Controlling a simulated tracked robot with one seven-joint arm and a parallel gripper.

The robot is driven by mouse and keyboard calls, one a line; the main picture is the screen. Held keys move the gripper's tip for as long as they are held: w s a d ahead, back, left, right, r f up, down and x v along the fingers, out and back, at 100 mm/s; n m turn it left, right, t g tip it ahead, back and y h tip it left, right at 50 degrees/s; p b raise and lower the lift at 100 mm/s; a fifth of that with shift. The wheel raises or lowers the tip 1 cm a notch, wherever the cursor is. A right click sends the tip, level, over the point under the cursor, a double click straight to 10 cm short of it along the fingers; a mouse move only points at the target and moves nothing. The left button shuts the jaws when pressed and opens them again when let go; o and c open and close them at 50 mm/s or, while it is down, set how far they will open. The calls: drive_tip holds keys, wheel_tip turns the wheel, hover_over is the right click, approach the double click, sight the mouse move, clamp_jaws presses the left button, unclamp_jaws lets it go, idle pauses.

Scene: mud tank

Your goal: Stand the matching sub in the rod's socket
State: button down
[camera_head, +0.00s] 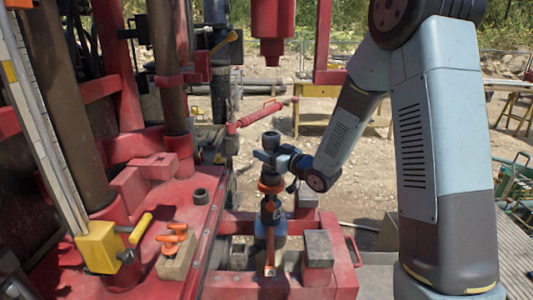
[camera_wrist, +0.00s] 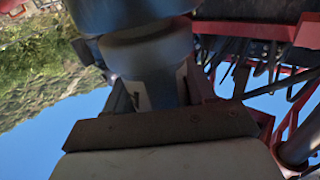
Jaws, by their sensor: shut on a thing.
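My gripper (camera_head: 283,158) is shut on a dark grey cylindrical sub (camera_head: 270,141), with the wrist coming in from the right. The sub looks upright, with a wider top. In the wrist view, the blue-grey sub (camera_wrist: 132,22) fills the top, close to the camera, and narrows downward in the picture. A dark finger bar (camera_wrist: 160,127) crosses below it. In the head view, an orange collar (camera_head: 271,186) and a dark upright part, apparently the rod (camera_head: 270,212), are directly below the sub. The socket is hidden, and I cannot tell whether the sub touches the rod.
A small dark ring-like piece (camera_head: 201,196) sits on the red deck at left. A tan block with orange handles (camera_head: 175,250) and a yellow box (camera_head: 100,246) are nearer. A grey block (camera_head: 318,247) stands right of the rod. A red cylinder (camera_head: 272,25) hangs above.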

drive_tip(key=shift+f, duration=0.5)
idle(0.6)
drive_tip(key=shift+c, duration=1.4)
unclamp_jaws()
drive_tip(key=shift+f, duration=0.1)
